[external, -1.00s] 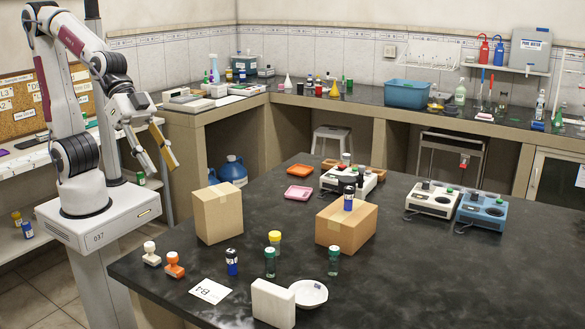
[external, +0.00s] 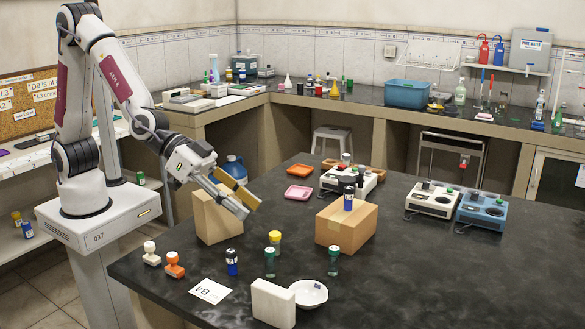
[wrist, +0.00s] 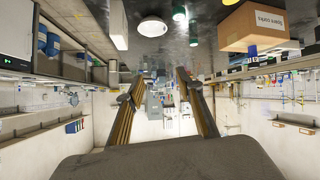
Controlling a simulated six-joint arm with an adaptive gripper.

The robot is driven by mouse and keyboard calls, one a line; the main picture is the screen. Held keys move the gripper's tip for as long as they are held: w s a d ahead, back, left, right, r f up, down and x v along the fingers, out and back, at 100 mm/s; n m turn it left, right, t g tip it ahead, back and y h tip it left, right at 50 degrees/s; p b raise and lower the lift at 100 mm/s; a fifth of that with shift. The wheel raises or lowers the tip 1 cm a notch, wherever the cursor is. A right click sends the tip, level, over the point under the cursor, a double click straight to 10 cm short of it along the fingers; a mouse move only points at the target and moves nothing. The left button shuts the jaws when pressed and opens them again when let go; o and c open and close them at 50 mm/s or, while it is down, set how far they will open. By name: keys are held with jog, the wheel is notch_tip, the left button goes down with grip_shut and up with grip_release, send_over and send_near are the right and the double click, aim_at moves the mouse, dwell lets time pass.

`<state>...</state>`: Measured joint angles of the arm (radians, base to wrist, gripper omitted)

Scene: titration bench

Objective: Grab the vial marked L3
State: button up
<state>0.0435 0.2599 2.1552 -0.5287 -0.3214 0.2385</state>
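Several small vials stand on the dark bench: a blue-capped one (external: 231,262), a yellow-capped one (external: 274,241), and green-capped ones at the left (external: 269,262) and right (external: 333,262). Another dark blue vial (external: 348,199) stands on top of a cardboard box (external: 346,224). Their labels are too small to read, so I cannot tell which is L3. My gripper (external: 244,204) is raised in front of the taller cardboard box (external: 216,222), apart from all vials. In the wrist view my gripper (wrist: 160,76) has its fingers spread with nothing between them.
A white bowl (external: 310,294), white block (external: 273,303), B4 card (external: 210,291) and two stamps (external: 174,265) occupy the front. Hotplate-like devices (external: 433,200) stand right. A wall note (external: 46,96) mentions L3, partly hidden. The bench's right front is clear.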

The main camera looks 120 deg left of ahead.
jog(key=w+a+f+y, duration=0.1)
jog(key=f, duration=0.1)
jog(key=w+a+f+y, duration=0.1)
jog(key=w+f, duration=0.1)
jog(key=w+a+f+n, duration=0.1)
jog(key=a+f, duration=0.1)
jog(key=shift+w+y, duration=0.3)
jog(key=shift+y, duration=0.1)
jog(key=n+y, duration=0.1)
jog(key=y, duration=0.1)
send_near(334, 253)
jog(key=shift+s+a+f+t, duration=0.15)
jog(key=shift+s+f, duration=0.1)
jog(key=shift+s, duration=0.35)
jog(key=shift+s+f+t, duration=0.15)
jog(key=shift+s+f, duration=0.1)
jog(key=shift+s, duration=0.35)
jog(key=shift+w, duration=0.1)
jog(key=shift+x, duration=2.95)
jog(key=shift+a+f, duration=0.1)
jog(key=shift+x, duration=2.9)
grip_shut()
